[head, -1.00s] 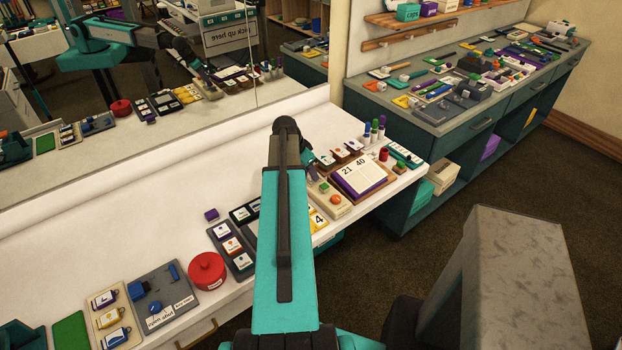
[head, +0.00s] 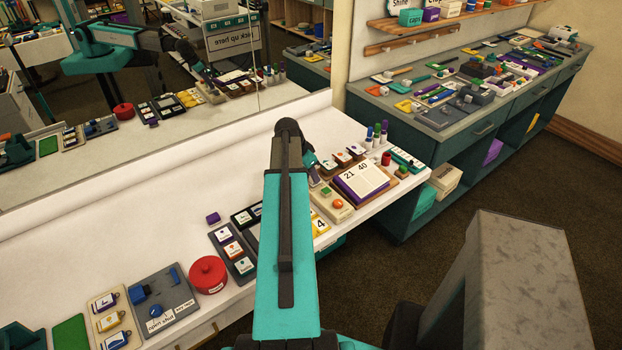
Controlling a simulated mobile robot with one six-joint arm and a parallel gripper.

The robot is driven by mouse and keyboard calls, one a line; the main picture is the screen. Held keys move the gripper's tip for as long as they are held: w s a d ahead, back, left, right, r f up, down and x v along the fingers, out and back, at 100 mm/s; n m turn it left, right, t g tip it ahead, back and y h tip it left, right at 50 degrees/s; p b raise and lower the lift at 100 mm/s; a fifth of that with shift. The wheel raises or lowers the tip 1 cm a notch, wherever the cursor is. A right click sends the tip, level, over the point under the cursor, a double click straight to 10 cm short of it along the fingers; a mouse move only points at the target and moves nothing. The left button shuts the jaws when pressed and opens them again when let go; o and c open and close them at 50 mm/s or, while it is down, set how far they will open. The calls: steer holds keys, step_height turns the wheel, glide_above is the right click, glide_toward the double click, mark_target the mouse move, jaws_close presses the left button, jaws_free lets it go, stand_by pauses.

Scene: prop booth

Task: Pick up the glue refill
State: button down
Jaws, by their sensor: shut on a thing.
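My gripper (head: 311,161) is only partly in view, at the far end of my arm over the right part of the white counter (head: 120,235). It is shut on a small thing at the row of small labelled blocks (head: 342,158). My arm hides the fingertips and most of what they hold, so the label of the held thing does not show. The mirror shows the arm reaching down to the same row. Similar labelled blocks sit in a dark tray (head: 247,279) left of my arm. I cannot read which of them is glue.
A red round pot (head: 208,275) stands left of my arm. A mirror (head: 140,120) runs behind the counter. The counter's back left is clear.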

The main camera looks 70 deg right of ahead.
steer(key=shift+r+b, duration=0.6)
steer(key=shift+r, duration=0.6)
steer(key=shift+s+a+r, duration=0.15)
steer(key=shift+a+r, duration=0.05)
steer(key=shift+a, duration=0.05)
steer(key=s+a+b, duration=0.8)
steer(key=a+b, duration=0.2)
steer(key=b, duration=0.1)
steer(key=shift+r+b, duration=0.35)
steer(key=shift+r, duration=0.1)
steer(key=s+a+b, duration=0.1)
steer(key=b, duration=0.4)
steer(key=shift+a+r+b, duration=0.1)
steer(key=shift+b, duration=0.2)
steer(key=shift+s+a+r+b, duration=0.1)
steer(key=shift+s+a+b, duration=0.15)
steer(key=shift+b, duration=0.65)
steer(key=shift+a+r+b, duration=0.15)
steer(key=shift+a+b, duration=0.05)
steer(key=shift+b, duration=0.15)
